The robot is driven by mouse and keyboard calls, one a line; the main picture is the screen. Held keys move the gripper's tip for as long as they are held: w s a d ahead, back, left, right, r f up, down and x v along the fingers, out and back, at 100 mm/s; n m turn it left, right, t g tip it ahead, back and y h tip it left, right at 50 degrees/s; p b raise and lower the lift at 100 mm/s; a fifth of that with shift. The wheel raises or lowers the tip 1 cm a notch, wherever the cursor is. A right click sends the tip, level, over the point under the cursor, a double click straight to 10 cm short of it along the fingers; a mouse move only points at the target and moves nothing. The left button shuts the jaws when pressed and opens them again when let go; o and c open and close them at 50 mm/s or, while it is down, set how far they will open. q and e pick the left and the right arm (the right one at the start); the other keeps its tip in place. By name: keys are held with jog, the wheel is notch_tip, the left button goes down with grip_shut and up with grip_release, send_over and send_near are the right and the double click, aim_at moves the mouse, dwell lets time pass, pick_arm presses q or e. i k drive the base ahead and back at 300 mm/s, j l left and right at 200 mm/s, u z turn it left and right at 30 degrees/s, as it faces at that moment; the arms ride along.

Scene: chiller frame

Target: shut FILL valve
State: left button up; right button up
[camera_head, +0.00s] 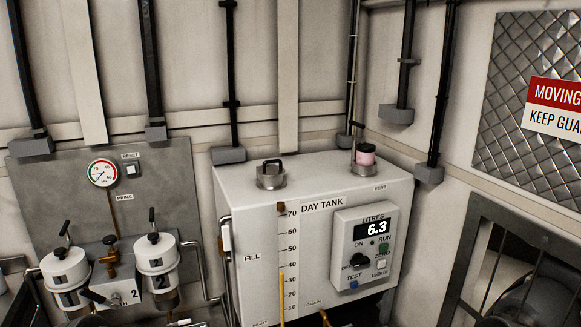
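The white day tank (260,215) stands in the middle, with a FILL label (251,257) on its front left. Beside that label, a pale pipe runs down the tank's left edge with a small brown fitting (226,235) on it. This may be the FILL valve; its handle position is too small to tell. A sight gauge (282,290) with a yellow column runs up the front beside a scale. The control panel (364,250) display (377,228) reads 6.3 litres. Neither gripper can be made out in this view.
Left of the tank are two white canisters (67,271) (155,252) with black levers, a brass valve (112,252) and a pressure gauge (103,172). A filler cap (271,175) and a pink-banded vent (365,154) stand on top. A barred guard (500,250) is at right.

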aim_at(225, 229)
jog(key=i+j+z, duration=0.15)
jog(key=j+z, duration=0.2)
jog(key=j, duration=0.55)
jog(key=j+z, duration=0.35)
jog(key=j, duration=0.55)
jog(key=j+z, duration=0.4)
jog(key=j, duration=0.5)
jog(key=i+l, duration=0.3)
jog(key=l, duration=0.1)
